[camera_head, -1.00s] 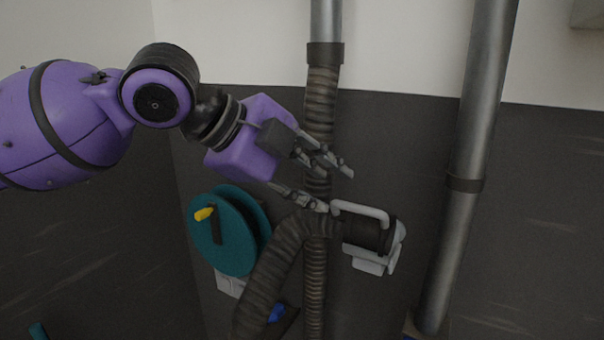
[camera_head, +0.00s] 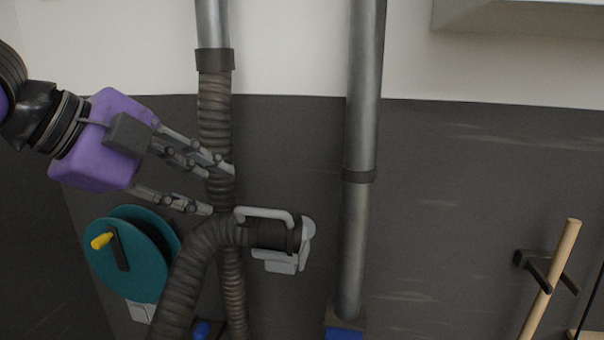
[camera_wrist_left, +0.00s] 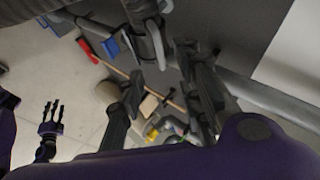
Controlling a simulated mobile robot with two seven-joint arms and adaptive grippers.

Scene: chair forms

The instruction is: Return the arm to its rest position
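My left gripper (camera_head: 221,190) is open and empty in the head view, its fingers pointing right in front of the ribbed hose. In the left wrist view its two fingers (camera_wrist_left: 163,108) are spread apart with nothing clearly held between them. My purple left wrist enters from the left edge; the rest of that arm is out of the head view. My right gripper (camera_wrist_left: 50,118) shows small at the left of the left wrist view, its fingers apart and empty. It is not in the head view.
A hose nozzle with a pale handle (camera_head: 282,238) hangs just below and right of the left fingertips. A teal reel (camera_head: 135,262) is below the gripper. A metal pipe (camera_head: 360,150) stands to the right, and a wooden pole (camera_head: 551,280) is held at far right.

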